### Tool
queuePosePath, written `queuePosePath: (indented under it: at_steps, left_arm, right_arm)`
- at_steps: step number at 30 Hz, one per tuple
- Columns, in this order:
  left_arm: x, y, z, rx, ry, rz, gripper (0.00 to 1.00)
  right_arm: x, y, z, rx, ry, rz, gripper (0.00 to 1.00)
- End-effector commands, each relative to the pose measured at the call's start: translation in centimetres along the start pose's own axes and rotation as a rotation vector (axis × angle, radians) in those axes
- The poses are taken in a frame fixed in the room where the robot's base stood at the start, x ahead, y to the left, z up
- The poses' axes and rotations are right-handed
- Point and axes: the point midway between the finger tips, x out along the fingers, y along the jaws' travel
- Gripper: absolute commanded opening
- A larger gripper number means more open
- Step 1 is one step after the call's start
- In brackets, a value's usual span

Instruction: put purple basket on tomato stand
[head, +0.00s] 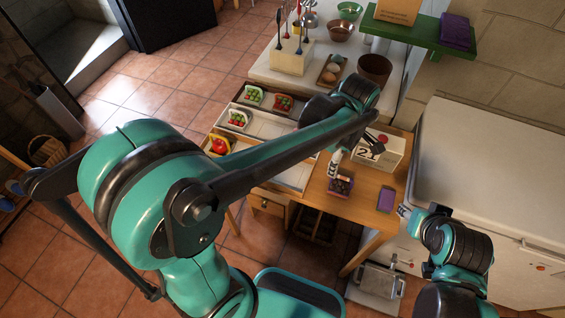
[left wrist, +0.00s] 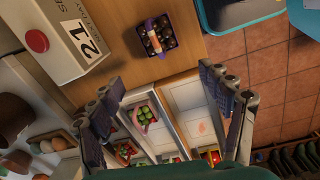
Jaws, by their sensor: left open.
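The purple basket (head: 341,186) stands on the wooden table and holds dark round items. In the left wrist view the basket (left wrist: 157,38) shows its purple and orange handle. My left gripper (head: 357,150) is open and empty above the table; in its wrist view the spread fingers (left wrist: 162,82) have the basket beyond their tips, apart from them. The display stand (head: 290,178) beside the table has pale compartments, partly hidden by my left arm. A yellow basket with a red tomato (head: 219,146) sits at its left end. My right gripper (head: 404,212) is low at the right, its fingers unclear.
A purple pad (head: 386,200) lies to the right. Small baskets of green and red produce (head: 253,95) occupy other stand compartments. A counter with a utensil block (head: 292,58) is behind; a white chest (head: 490,180) is right.

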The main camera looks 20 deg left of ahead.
Motion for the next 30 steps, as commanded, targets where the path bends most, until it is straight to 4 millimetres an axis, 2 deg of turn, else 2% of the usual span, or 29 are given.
queuePosePath:
  at_steps: [1,6,10,15,22,30]
  left_arm:
    - [-0.9,-1.0,-1.3,0.071,-0.001,0.032,0.78]
    - [-3.5,-4.2,-5.1,0.404,0.035,0.164,0.78]
    - [-4.6,-6.8,-7.7,0.66,0.108,0.253,0.78]
    - [-5.2,-10.2,-10.4,0.983,0.252,0.335,0.78]
    - [-4.8,-13.1,-12.4,1.277,0.43,0.362,0.78]
    - [-4.7,-13.6,-12.9,1.354,0.48,0.36,0.78]
  right_arm:
    - [0.0,0.0,0.0,0.0,0.0,0.0,0.4]
    - [0.0,0.0,0.0,0.0,0.0,0.0,0.4]
    - [0.0,0.0,0.0,0.0,0.0,0.0,0.4]
    - [0.0,0.0,0.0,0.0,0.0,0.0,0.4]
    - [0.0,0.0,0.0,0.0,0.0,0.0,0.4]
    - [0.0,0.0,0.0,0.0,0.0,0.0,0.4]
